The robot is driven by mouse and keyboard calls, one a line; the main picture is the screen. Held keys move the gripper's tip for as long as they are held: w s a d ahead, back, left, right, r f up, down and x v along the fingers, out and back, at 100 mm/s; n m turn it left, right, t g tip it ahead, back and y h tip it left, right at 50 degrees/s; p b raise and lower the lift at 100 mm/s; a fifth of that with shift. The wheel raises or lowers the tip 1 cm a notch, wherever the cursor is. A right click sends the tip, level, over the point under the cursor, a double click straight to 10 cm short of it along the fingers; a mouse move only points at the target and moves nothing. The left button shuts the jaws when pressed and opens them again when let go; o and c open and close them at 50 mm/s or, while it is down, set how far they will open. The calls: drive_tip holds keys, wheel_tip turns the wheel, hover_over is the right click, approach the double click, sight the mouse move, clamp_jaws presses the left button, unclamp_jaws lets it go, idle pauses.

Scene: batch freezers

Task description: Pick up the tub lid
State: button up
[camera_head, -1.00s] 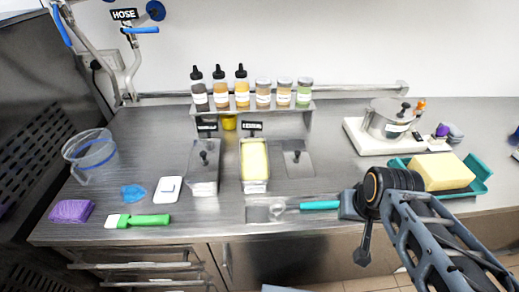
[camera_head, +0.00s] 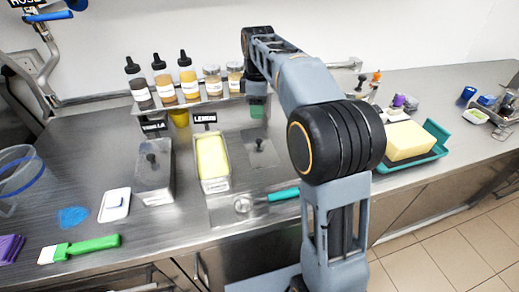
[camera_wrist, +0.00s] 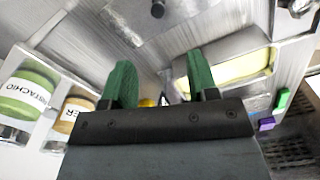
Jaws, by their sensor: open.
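A flat grey metal lid with a black knob (camera_head: 260,148) lies on the counter to the right of the open lemon tub (camera_head: 214,170). In the wrist view the lid's dark knob (camera_wrist: 157,8) is at the top edge, and much of the lid is cut off. My gripper (camera_head: 257,110) has green fingers and is above and behind the lid, near the bottle rack. In the wrist view my gripper (camera_wrist: 160,75) is open with nothing between its fingers. The lemon tub (camera_wrist: 235,70) shows beyond the right finger, its contents pale yellow.
The vanilla tub (camera_head: 154,180) has a lid on it. A rack (camera_head: 170,104) of bottles and jars stands behind; the pistachio jar (camera_wrist: 28,95) is close at left in the wrist view. A turquoise-handled scoop (camera_head: 275,196) lies in front. A yellow block (camera_head: 408,140) sits on a teal tray at right.

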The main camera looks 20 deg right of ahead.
drive_tip(key=b, duration=0.2)
hover_over(259, 140)
drive_tip(key=shift+n, duration=0.3)
wheel_tip(259, 140, down, 8)
drive_tip(key=shift+w+a+f, duration=0.1)
drive_tip(key=shift+w+f, duration=0.05)
drive_tip(key=shift+f, duration=0.05)
drive_tip(key=shift+s+f, duration=0.2)
drive_tip(key=shift+f, duration=2.55)
drive_tip(key=shift+c, duration=0.4)
drive_tip(key=c, duration=0.9)
